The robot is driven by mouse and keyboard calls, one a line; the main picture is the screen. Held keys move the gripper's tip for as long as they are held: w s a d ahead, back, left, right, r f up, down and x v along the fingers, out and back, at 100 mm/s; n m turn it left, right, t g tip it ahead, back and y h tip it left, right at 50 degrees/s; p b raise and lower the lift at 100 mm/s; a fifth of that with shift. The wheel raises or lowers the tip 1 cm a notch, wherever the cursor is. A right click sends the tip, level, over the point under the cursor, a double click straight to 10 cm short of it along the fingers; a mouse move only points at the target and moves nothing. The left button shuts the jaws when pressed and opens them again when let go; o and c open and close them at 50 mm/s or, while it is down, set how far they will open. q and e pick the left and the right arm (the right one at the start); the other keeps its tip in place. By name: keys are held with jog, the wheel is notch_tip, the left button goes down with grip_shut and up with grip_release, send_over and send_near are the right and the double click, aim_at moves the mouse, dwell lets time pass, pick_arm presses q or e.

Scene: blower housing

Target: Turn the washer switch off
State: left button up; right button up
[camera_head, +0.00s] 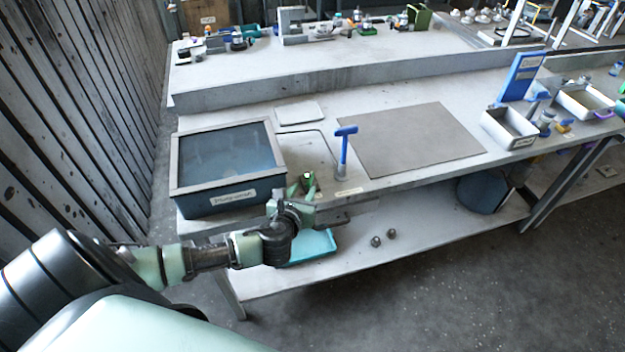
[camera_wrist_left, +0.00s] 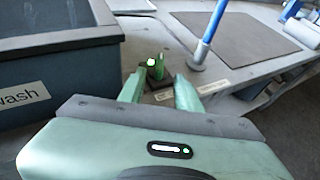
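The washer (camera_head: 228,165) is a dark blue bin with a grey rim and a label on its front, at the left end of the bench. Its side and label also show in the left wrist view (camera_wrist_left: 62,68). The small green switch (camera_wrist_left: 157,67), with a bright spot on top, stands on a dark base on the bench just right of the washer. My left gripper (camera_wrist_left: 158,89) is open, its two pale green fingers apart and pointing at the switch. The switch appears between or just beyond the fingertips; I see no clear contact. In the head view, my left gripper (camera_head: 305,190) partly hides the switch.
A blue T-shaped tool (camera_head: 344,155) stands upright just right of the switch, close to my gripper. A grey mat (camera_head: 410,138) lies flat and empty beyond it. A light blue tray (camera_head: 312,246) and two small metal parts (camera_head: 383,238) are on the lower shelf.

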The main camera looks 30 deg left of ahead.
aim_at(308, 181)
pick_arm(q)
jog(key=x, duration=0.7)
jog(key=shift+w+a+f+p, duration=0.1)
jog(key=shift+w+p, duration=0.15)
jog(key=shift+p, duration=0.05)
grip_shut()
